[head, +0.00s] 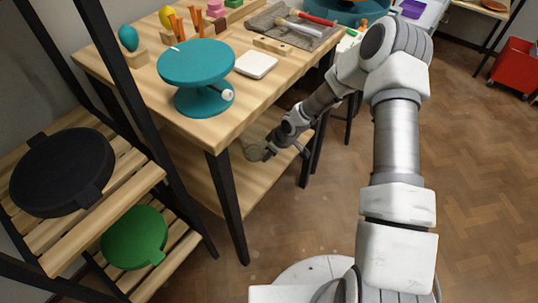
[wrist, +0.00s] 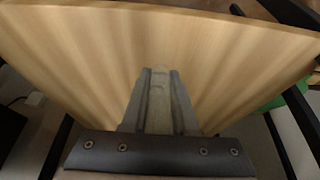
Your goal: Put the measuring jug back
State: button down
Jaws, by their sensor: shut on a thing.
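My gripper (head: 268,153) is low beside the wooden table, at the level of its lower shelf (head: 205,180). It is shut on a small greyish thing (head: 253,152), which looks like the measuring jug, though it is too small and dim to be sure. In the wrist view the fingers (wrist: 158,105) are close together with a pale, narrow piece (wrist: 160,100) between them. Most of the held thing is hidden there. The pale wooden shelf (wrist: 80,60) fills the view beyond the fingers. I cannot tell whether the held thing touches the shelf.
The table top holds a teal turntable (head: 196,65), a white tile (head: 256,64), and a grey tray (head: 290,30) with tools. Black table legs (head: 227,205) stand near my arm. A slatted rack (head: 70,240) with black and green discs is at left. Open floor lies right.

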jog(key=shift+f, duration=0.15)
jog(key=c, duration=0.7)
grip_release()
